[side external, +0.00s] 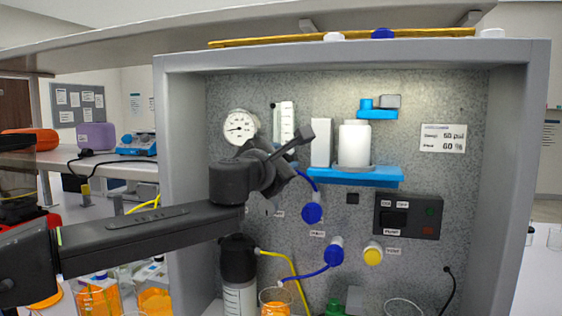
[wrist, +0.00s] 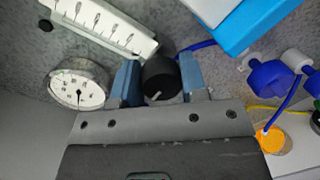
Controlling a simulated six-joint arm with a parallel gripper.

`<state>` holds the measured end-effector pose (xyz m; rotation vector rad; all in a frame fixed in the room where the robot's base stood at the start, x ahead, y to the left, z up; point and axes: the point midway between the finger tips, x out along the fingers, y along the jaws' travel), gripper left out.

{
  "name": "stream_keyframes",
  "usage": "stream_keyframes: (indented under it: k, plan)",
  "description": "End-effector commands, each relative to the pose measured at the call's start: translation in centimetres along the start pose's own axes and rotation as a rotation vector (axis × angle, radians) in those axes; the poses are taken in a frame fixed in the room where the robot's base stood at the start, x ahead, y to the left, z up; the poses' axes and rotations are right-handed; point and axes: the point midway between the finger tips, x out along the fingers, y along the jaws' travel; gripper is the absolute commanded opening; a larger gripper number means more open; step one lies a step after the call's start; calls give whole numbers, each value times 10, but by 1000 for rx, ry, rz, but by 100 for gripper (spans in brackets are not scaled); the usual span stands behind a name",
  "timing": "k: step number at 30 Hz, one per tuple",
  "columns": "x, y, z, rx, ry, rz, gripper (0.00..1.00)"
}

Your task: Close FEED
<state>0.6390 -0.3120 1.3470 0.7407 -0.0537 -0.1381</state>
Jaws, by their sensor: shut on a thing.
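A round black knob (wrist: 160,77) with a white pointer line sits on the grey panel, below the flowmeter (wrist: 105,26) in the wrist view. My gripper (wrist: 160,66) has its two blue-grey fingers on either side of the knob, shut on it. The pointer line slants down to the left. In the side view my gripper (side external: 268,172) is at the panel below the gauge, and my wrist hides the knob. I cannot read a FEED label in either view.
The pressure gauge (side external: 240,127) is just above my wrist. A blue shelf (side external: 352,177) with a white bottle (side external: 355,145) juts out to the right. Blue valve knobs (side external: 312,212), a yellow knob (side external: 373,254) and a switch box (side external: 408,217) are lower right. Tubes hang nearby.

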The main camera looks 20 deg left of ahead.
Motion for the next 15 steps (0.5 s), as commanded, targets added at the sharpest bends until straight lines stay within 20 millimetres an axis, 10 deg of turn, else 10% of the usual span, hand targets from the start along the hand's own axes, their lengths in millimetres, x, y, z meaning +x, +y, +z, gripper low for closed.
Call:
stream_keyframes:
  k: [15]
  plan:
    - [0, -1, 0, 45, 5, -5, 16]
